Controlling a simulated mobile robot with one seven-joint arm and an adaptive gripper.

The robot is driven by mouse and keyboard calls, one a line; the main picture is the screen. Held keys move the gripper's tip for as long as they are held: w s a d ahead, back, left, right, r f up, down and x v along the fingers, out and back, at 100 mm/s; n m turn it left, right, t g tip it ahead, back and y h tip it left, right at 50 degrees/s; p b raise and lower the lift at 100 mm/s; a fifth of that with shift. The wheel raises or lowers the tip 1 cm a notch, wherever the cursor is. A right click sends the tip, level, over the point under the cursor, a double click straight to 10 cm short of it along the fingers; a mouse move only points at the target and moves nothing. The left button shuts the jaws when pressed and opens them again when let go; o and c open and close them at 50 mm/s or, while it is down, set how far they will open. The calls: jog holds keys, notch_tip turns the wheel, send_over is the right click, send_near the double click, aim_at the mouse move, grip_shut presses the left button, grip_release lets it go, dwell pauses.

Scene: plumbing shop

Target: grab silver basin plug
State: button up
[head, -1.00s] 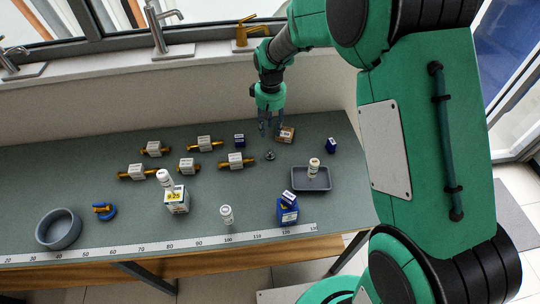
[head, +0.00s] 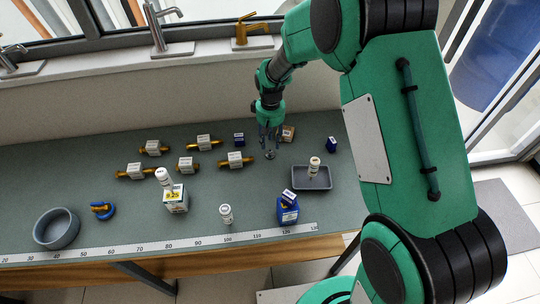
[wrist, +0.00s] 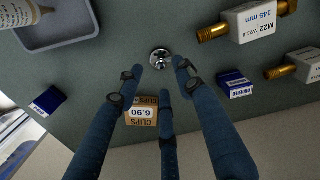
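The silver basin plug (wrist: 160,58) lies on the grey-green bench top, a small shiny round piece with a knob. In the wrist view it sits just beyond the tips of my gripper (wrist: 158,72), between the two side fingers and apart from them. The fingers are spread and empty. In the head view my gripper (head: 269,146) points down right above the plug (head: 270,155), which is partly covered by the fingers.
A cardboard clips box (wrist: 142,112) stands close by, beneath the fingers in the wrist view. Small blue boxes (wrist: 235,84) (wrist: 48,101), brass fittings (head: 235,160) and a grey tray (head: 312,184) surround it. Bare bench lies in front of the plug.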

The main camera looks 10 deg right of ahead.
aim_at(270, 150)
jog(key=shift+f, duration=0.35)
jog(key=shift+f, duration=0.1)
jog(key=shift+a+f+b, duration=0.1)
jog(key=shift+f+b, duration=0.5)
jog(key=shift+f, duration=1.9)
grip_shut()
